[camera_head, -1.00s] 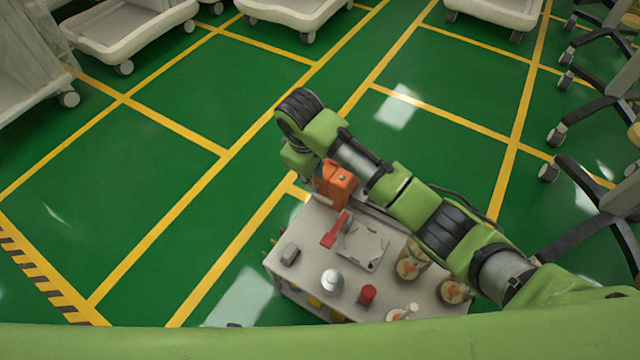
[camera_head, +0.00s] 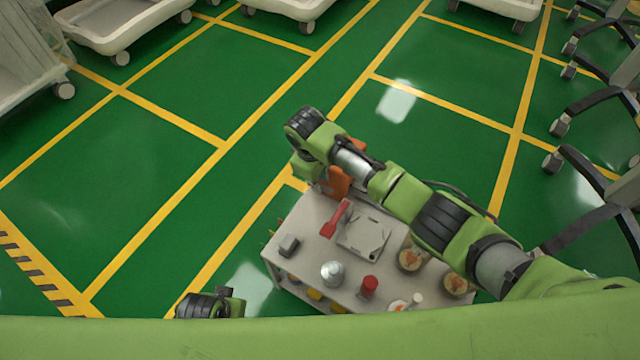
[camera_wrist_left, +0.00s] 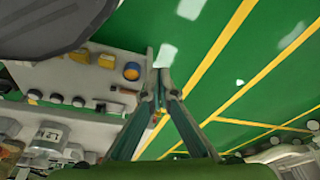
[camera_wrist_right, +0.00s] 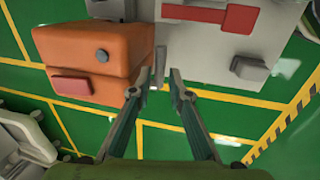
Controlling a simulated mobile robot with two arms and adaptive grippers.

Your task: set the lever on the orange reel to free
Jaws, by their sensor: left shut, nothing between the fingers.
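The orange reel (camera_head: 338,183) is at the cart's far end, partly hidden by my right arm in the head view. My left gripper (camera_wrist_left: 159,77) is shut and empty, away from the reel, near the cart's edge.
The grey cart top (camera_head: 312,215) holds a red-handled tool (camera_head: 334,221), a square plate (camera_head: 363,238), a grey block (camera_head: 289,246), a silver jar (camera_head: 332,273) and a red cylinder (camera_head: 369,286). Chair bases (camera_head: 585,180) stand at right.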

